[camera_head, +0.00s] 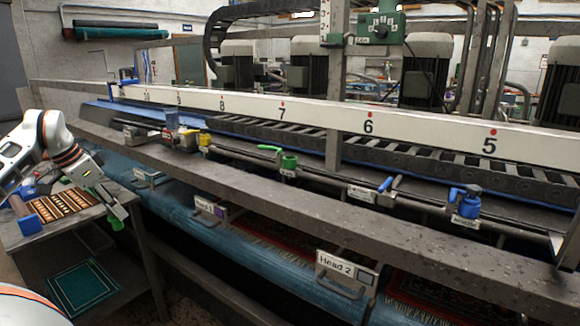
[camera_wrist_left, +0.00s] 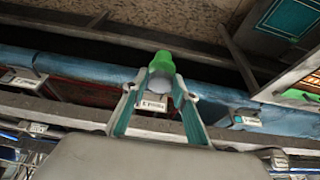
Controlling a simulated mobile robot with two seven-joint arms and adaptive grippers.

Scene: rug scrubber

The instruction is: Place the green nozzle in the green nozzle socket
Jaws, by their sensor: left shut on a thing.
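My left gripper (camera_head: 116,214) is at the left of the head view, in front of the grey beam and by the side table. In the left wrist view its two fingers (camera_wrist_left: 160,92) are shut on the green nozzle (camera_wrist_left: 163,62), which has a green cap and a paler lower part. In the head view the nozzle (camera_head: 117,225) is a small green spot at the fingertips. A green fitting (camera_head: 289,162) with a handle sits on the pipe rail, well to the right; I cannot tell whether it is the socket. My right gripper is not in view.
A side table (camera_head: 30,240) holds a brown patterned board (camera_head: 62,205) and blue-handled tools. A blue roller (camera_head: 235,250) runs below the grey beam (camera_head: 250,190). A blue valve (camera_head: 466,201) and a yellow fitting (camera_head: 206,141) sit on the rail. Air above the beam is clear.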

